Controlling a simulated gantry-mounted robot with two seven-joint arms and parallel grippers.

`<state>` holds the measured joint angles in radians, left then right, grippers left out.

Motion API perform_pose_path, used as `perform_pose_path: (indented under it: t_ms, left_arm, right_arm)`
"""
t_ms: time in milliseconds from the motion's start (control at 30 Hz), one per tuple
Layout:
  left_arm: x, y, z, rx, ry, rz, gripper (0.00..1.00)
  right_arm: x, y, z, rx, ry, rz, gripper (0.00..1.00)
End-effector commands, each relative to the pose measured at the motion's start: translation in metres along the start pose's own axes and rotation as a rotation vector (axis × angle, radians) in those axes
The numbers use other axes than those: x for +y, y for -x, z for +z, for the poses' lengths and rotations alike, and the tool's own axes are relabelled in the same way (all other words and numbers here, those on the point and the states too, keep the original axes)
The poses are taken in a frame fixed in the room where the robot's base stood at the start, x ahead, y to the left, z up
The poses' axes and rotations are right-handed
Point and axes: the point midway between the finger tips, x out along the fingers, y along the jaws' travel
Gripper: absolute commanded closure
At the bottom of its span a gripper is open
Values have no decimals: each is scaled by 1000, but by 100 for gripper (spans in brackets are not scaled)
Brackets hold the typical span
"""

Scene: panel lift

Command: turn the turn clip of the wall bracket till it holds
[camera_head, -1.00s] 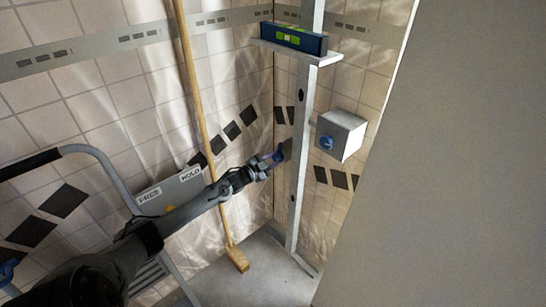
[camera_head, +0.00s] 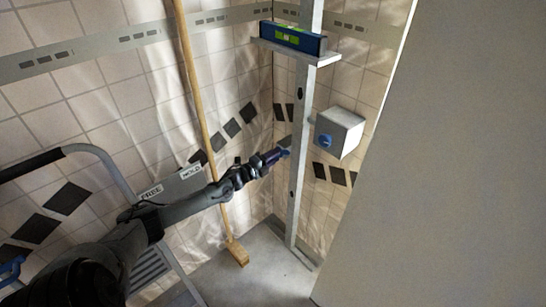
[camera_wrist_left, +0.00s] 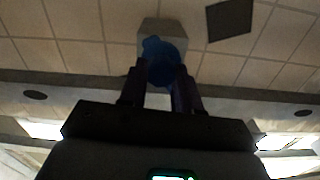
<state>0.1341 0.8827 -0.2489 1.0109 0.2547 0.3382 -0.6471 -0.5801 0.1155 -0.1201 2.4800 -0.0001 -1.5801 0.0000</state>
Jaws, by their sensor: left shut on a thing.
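My left gripper (camera_head: 274,157) reaches in from the left to the upright metal post by the corner. It is shut on the blue turn clip (camera_head: 284,153). In the left wrist view the clip (camera_wrist_left: 162,64) sits between the two dark fingers, with a small lobe toward the upper left. The grey wall bracket (camera_wrist_left: 160,27) shows behind the clip, and the fingers hide part of the clip. A sign with the words FREE and HOLD (camera_head: 172,187) hangs on the wall behind my arm. My right gripper is not in view.
A grey box with a blue knob (camera_head: 345,131) stands right of the post (camera_head: 299,150). A spirit level (camera_head: 292,38) lies on a ledge above. A broom (camera_head: 206,120) leans behind my arm, near a ladder (camera_head: 105,165). A large grey panel (camera_head: 430,180) fills the right.

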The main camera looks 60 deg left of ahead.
Motion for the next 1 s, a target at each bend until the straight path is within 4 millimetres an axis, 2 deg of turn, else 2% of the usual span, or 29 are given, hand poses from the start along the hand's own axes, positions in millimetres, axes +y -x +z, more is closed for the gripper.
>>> perform_pose_path:
  t_ms: [500,1000]
  left_arm:
    - [2,0,1,0,-421,1,98]
    - [3,0,1,-1,-559,1,98]
  right_arm:
    - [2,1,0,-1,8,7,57]
    - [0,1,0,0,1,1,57]
